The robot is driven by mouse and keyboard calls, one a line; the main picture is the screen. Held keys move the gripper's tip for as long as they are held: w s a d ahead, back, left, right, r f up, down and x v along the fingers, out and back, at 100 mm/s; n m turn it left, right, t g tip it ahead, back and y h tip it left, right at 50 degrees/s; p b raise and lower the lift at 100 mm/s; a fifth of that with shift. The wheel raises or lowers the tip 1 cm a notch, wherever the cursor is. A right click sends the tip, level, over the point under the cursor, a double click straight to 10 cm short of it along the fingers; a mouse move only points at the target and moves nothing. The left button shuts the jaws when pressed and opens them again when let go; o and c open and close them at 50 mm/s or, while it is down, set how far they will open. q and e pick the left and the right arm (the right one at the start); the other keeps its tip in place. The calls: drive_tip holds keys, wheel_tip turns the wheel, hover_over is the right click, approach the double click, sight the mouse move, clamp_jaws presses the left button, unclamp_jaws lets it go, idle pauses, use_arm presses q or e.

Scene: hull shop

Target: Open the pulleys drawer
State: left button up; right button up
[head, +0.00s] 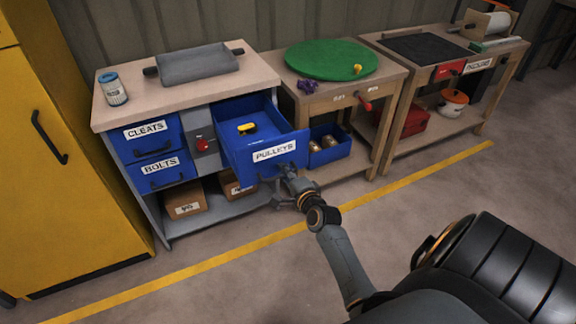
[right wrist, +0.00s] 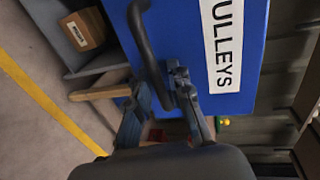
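The blue pulleys drawer (head: 232,158) is pulled well out of the workbench in the head view, with a white PULLEYS label on its front. A small yellow and black object (head: 246,129) lies inside it. My right gripper (head: 287,174) is at the drawer's dark handle, below the label. In the right wrist view the handle (right wrist: 147,48) passes between the fingers of my right gripper (right wrist: 160,92), which look closed on it. The label shows there partly, reading ULLEYS. My left gripper is not in view.
The closed cleats drawer (head: 128,147) and bolts drawer (head: 178,179) are at the left of the bench. A red knob (head: 202,144) is between the drawers. Cardboard boxes (head: 185,203) stand on the lower shelf. A blue bin (head: 330,154) is close right of the open drawer. The floor in front is clear.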

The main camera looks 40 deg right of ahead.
drive_tip(key=v, duration=1.2)
drive_tip(key=shift+d, duration=0.1)
